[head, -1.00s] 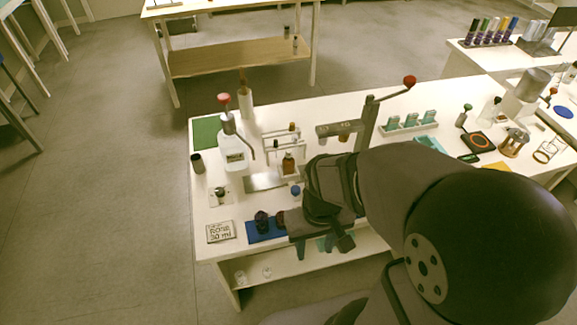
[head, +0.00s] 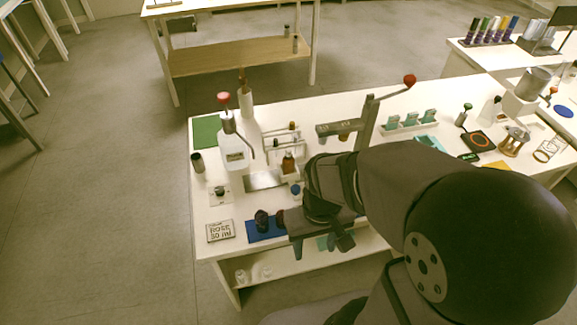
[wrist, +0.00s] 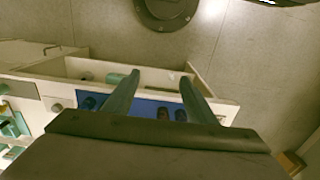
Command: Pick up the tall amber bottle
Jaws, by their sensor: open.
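An amber bottle (head: 288,163) with a dark cap stands at the small rack in the middle of the bench in the head view. Two dark bottles (head: 262,221) are on the blue mat (head: 256,237) at the front edge; I cannot tell their glass colour or which bottle is the tall one. My gripper (wrist: 161,76) is open and empty, and its fingers reach across the blue mat (wrist: 148,107) in the wrist view. Small dark round tops (wrist: 164,113) show between the fingers. In the head view my gripper is right of the mat, and my arm hides part of the bench.
A pump bottle (head: 233,152) stands left of the rack, with a dark cylinder (head: 198,162) farther left. A lever press (head: 365,120) rises behind my arm. Open floor lies left of the bench.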

